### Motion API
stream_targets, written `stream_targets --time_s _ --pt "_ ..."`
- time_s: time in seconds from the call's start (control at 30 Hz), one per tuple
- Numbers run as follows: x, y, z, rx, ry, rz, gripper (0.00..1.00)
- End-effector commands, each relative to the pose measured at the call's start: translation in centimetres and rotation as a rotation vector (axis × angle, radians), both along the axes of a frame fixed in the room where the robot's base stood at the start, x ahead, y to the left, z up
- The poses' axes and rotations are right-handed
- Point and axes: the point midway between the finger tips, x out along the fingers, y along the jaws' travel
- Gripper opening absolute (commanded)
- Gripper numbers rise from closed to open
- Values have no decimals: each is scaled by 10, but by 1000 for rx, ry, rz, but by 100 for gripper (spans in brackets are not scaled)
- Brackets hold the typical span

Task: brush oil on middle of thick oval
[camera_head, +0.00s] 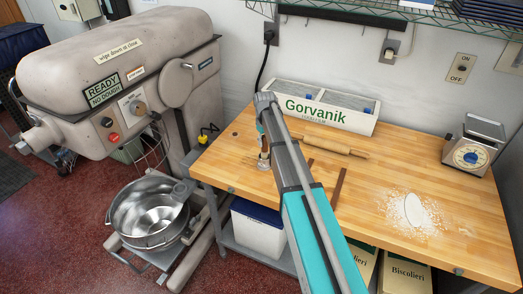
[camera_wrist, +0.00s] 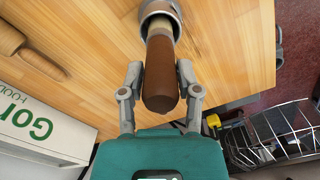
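My gripper (camera_wrist: 161,72) points down at the left part of the wooden table, with a finger on each side of a brown wooden handle (camera_wrist: 161,88). The fingers appear closed against it. The handle stands in a small metal-rimmed container (camera_wrist: 174,8), which also shows on the table in the head view (camera_head: 264,163). The brush's bristles are hidden. A pale oval lump (camera_head: 413,208) lies on white flour at the table's right; its thickness is hard to judge.
A rolling pin (camera_head: 335,147) lies behind my arm, before the white Gorvanik box (camera_head: 330,116). A brown strip (camera_head: 339,185) is partly hidden by my arm. A scale (camera_head: 474,150) stands back right. A mixer (camera_head: 125,80) is left. Bare tabletop (camera_head: 365,185) separates arm and flour.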

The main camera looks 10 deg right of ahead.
Motion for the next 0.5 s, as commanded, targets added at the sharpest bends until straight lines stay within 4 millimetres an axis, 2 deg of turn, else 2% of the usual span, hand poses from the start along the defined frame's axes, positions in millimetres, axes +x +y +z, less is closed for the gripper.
stream_targets --time_s 0.03,0.17,0.5 --pt "0 0 0 0 0 0 25" --pt "0 0 0 0 0 0 1" --pt "0 0 0 0 0 -1 0"
